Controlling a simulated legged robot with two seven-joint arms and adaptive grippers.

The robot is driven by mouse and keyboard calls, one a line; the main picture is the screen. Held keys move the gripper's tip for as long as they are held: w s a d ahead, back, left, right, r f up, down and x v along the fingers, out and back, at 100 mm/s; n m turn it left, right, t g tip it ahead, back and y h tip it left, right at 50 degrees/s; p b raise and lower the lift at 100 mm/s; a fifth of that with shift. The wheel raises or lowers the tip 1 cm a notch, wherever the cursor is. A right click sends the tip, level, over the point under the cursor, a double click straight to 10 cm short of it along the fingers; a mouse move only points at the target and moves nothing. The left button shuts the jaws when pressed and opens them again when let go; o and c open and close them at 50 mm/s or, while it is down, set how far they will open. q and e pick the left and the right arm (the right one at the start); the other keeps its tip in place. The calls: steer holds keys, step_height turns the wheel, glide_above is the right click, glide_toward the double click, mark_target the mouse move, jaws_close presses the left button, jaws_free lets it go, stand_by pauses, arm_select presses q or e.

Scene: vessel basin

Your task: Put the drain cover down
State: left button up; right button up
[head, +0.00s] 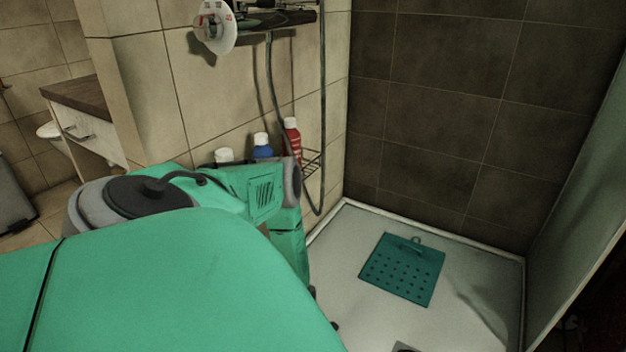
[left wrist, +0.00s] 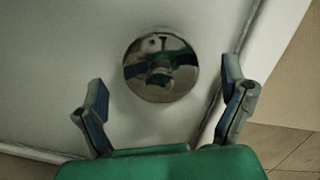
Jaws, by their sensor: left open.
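A round, shiny chrome disc, which looks like the drain cover (left wrist: 161,65), lies against the pale tray surface in the left wrist view. Its face mirrors green and dark shapes. My left gripper (left wrist: 166,88) is open, with one finger to the left of the disc and one to the right, both apart from it. The disc appears just beyond the fingertips. My right gripper is not in view.
A teal perforated square with a small loop (head: 403,268) lies on the white shower tray (head: 350,235). Bottles (head: 292,135) stand by the tiled wall near my arm. A glass panel (head: 580,190) bounds the right side.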

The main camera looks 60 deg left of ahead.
arm_select(q)
steer(key=r+p, duration=0.1)
steer(key=r, duration=0.2)
steer(key=r+p, duration=0.2)
steer(key=r, duration=0.1)
steer(key=s+r+p, duration=0.1)
steer(key=r, duration=0.3)
steer(key=shift+a+r, duration=0.1)
steer(key=shift+a, duration=0.15)
steer(key=d+r+m+h, duration=0.1)
steer(key=d+r+m, duration=0.3)
steer(key=d+m, duration=0.45)
steer(key=d+r+m, duration=0.4)
steer(key=d+m, duration=0.2)
steer(key=d, duration=0.6)
steer(key=s+r+m+y, duration=0.2)
steer(key=s+r+m, duration=0.3)
steer(key=r+m, duration=0.6)
steer(key=shift+s+d+m+g, duration=0.2)
steer(key=shift+d+m+g, duration=0.2)
steer(key=shift+m, duration=1.55)
